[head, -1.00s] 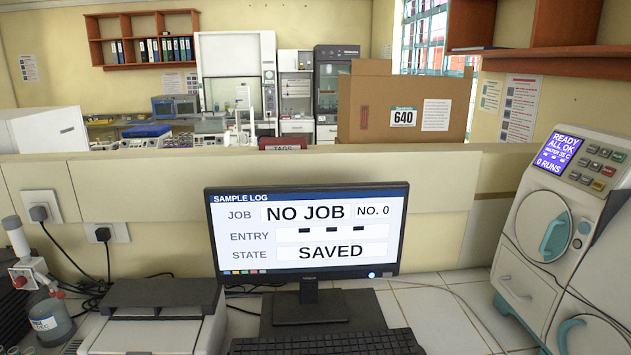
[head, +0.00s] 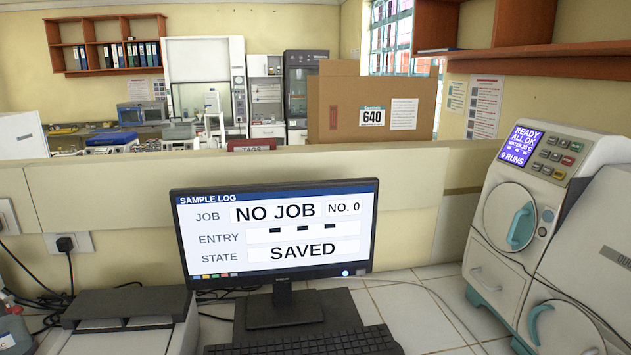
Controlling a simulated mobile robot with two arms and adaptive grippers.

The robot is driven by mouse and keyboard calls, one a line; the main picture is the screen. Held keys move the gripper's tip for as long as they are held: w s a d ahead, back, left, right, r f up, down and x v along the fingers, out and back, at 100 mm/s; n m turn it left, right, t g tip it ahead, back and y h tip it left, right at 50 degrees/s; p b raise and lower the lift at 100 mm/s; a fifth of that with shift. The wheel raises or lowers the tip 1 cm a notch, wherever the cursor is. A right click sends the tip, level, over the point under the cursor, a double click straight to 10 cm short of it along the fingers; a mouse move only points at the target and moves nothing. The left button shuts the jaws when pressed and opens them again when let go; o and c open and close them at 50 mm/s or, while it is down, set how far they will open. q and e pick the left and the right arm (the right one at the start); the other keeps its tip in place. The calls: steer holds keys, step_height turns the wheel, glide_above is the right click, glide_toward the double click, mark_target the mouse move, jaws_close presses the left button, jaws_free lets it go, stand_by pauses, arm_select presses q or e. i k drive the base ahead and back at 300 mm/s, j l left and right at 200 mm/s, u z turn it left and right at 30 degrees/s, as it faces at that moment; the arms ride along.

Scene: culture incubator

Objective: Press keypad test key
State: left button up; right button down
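A keypad (head: 556,157) with several small dark keys, plus red, green and yellow ones, is on the upper front of the white machine (head: 500,255) at the right. I cannot read the key labels, so I cannot tell which is the test key. The machine's blue display (head: 519,146) left of the keys reads READY, ALL OK, a water line and 0 RUNS. Neither of my grippers is in the head view.
A monitor (head: 277,232) shows NO JOB, NO. 0 and SAVED. A keyboard (head: 305,344) lies below it. A printer (head: 130,320) stands at the left. Bare tiled counter (head: 425,310) lies between monitor and machine. A low partition (head: 120,185) runs behind.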

mark_target(547, 170)
steer(key=z, duration=1.25)
